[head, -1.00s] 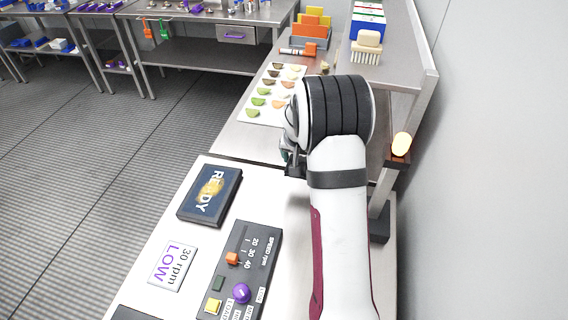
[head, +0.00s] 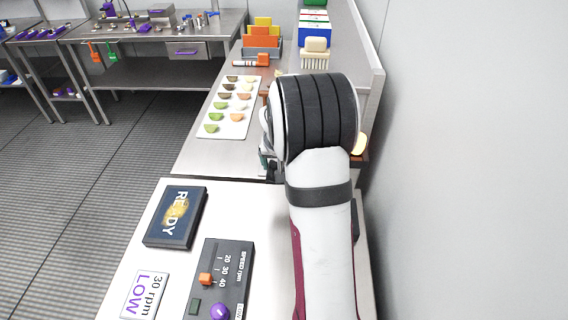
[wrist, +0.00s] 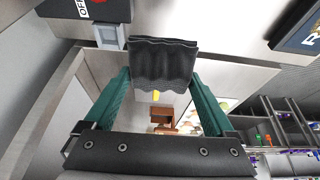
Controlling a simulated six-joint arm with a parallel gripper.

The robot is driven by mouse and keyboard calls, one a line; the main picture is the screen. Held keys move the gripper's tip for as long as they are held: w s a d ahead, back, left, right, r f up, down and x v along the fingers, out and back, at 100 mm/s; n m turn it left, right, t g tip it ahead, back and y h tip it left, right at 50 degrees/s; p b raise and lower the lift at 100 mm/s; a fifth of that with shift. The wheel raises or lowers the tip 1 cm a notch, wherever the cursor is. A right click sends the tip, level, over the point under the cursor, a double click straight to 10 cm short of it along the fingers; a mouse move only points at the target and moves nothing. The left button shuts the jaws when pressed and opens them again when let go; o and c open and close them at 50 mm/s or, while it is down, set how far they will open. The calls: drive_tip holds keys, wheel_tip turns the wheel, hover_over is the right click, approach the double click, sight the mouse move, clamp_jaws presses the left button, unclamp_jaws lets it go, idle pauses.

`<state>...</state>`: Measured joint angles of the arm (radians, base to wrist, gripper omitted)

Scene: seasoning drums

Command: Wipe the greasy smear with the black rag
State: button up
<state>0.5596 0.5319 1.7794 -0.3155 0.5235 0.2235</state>
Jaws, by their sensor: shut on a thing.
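The black rag (wrist: 163,58) is a ribbed, wavy cloth held between the green fingers of my gripper (wrist: 160,80) in the wrist view. It hangs clear of the display. The greasy smear (head: 177,210) is a yellowish-brown blotch across the dark READY display (head: 187,232), which lies on the pale console top at left in the head view. A corner of the display also shows at the upper right of the wrist view (wrist: 290,38). In the head view my arm hides most of the gripper and all of the rag; the gripper is to the right of and beyond the display.
A speed control panel (head: 222,262) with an orange slider and purple knob sits nearer than the display, beside a 30 rpm LOW card (head: 145,294). A white sheet of coloured samples (head: 232,120) lies on the farther bench. A wall (head: 470,160) bounds the right.

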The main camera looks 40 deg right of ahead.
drive_tip(key=w+a+n+y, duration=0.1)
drive_tip(key=w+a+n, duration=0.25)
drive_tip(key=a, duration=0.65)
drive_tip(key=w+a+n+t+y, duration=0.15)
drive_tip(key=w+a, duration=0.25)
drive_tip(key=a, duration=0.6)
drive_tip(key=w+a+n+g+y, duration=0.1)
drive_tip(key=w+a+n, duration=0.3)
drive_tip(key=a, duration=0.6)
drive_tip(key=shift+t, duration=0.25)
drive_tip(key=shift+s+a+f, duration=0.1)
drive_tip(key=shift+s+f, duration=0.05)
drive_tip(key=shift+f, duration=3.8)
drive_tip(key=shift+w+d+f, duration=0.3)
drive_tip(key=shift+w+d, duration=0.15)
drive_tip(key=shift+w, duration=0.05)
drive_tip(key=shift+c, duration=1.3)
drive_tip(key=shift+w+d, duration=3.2)
drive_tip(key=shift+s+a, duration=3.75)
wheel_tip(320, 180, up, 8)
drive_tip(key=shift+d+r, duration=0.1)
